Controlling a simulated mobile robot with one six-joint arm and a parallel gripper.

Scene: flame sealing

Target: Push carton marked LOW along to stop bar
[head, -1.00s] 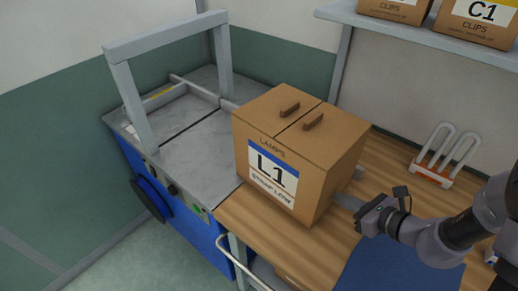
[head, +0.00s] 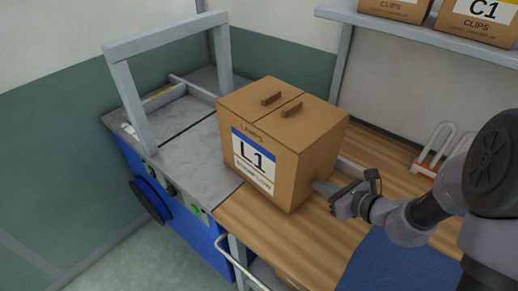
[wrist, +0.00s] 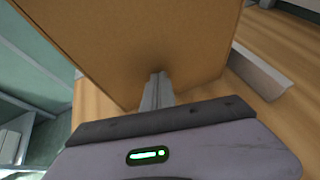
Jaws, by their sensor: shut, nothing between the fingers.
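The brown carton (head: 280,140) has an L1 LAMPS label and smaller text that looks like STRAP LOW. It stands upright, partly on the wooden table and partly over the grey top of the blue machine (head: 190,150). My gripper (head: 318,187) is shut and empty, its tips against the carton's right face. In the wrist view, the closed fingers (wrist: 158,88) meet the carton's wall (wrist: 140,45) low down. A grey crossbar (head: 163,97) lies at the machine's far left end, beyond the arch; I cannot tell for certain that it is the stop bar.
A grey arch (head: 165,40) spans the machine top left of the carton. A thin rail (head: 190,86) runs along the back. Cartons marked CLIPS (head: 480,22) stand on a shelf. The machine top before the arch is clear.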

